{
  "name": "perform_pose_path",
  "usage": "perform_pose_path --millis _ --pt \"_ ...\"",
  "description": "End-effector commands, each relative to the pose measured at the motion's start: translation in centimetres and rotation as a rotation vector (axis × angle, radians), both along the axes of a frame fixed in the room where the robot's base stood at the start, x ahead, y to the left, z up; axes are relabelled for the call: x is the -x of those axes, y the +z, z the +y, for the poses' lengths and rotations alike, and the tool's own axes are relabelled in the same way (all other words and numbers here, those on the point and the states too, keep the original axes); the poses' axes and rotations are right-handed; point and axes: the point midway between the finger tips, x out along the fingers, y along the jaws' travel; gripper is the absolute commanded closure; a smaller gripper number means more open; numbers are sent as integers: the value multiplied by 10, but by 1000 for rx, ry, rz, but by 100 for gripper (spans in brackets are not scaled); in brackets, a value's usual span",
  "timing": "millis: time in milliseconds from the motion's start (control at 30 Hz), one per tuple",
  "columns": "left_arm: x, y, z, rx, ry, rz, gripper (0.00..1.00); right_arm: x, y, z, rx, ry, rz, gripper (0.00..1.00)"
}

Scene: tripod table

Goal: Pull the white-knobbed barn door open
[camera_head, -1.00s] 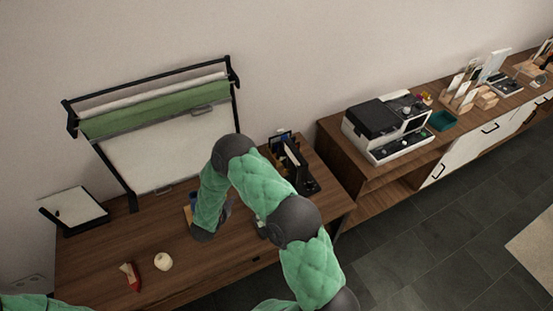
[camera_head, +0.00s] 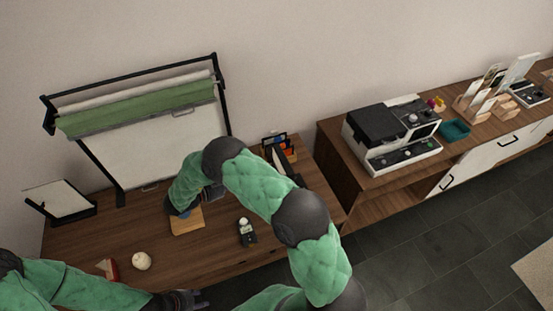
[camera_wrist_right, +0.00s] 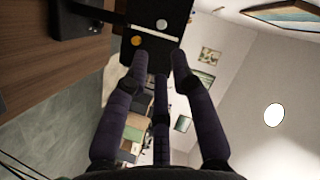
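A black panel (camera_wrist_right: 155,40) with a white knob (camera_wrist_right: 162,24) and an orange knob (camera_wrist_right: 138,41) is in the right wrist view, just beyond my right fingertips. I cannot tell whether a finger touches it. My right gripper (camera_wrist_right: 160,68) has its dark fingers spread, with nothing seen held between them. My left gripper (camera_head: 200,299) is low in the head view, at the table's front edge, fingers apart and empty.
On the wooden table (camera_head: 205,255) are a small dark device (camera_head: 246,232), a white ball (camera_head: 141,261), a red wedge (camera_head: 109,269) and a framed panel (camera_head: 62,202). A roller-screen frame (camera_head: 160,145) stands behind. A sideboard with a machine (camera_head: 393,137) is at right.

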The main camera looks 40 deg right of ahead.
Motion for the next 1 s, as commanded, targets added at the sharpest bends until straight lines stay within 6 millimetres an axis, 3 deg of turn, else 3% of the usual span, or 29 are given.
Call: perform_pose_path --millis 233,700,1000 --pt "0 0 0 0 2 0 60 0 -3 -13 2 -8 -1 75" --pt "0 2 0 0 1 -1 60 -4 -24 -87 0 -7 -1 75" --pt "0 3 0 0 1 -1 60 -5 -29 -103 1 -5 -2 75"
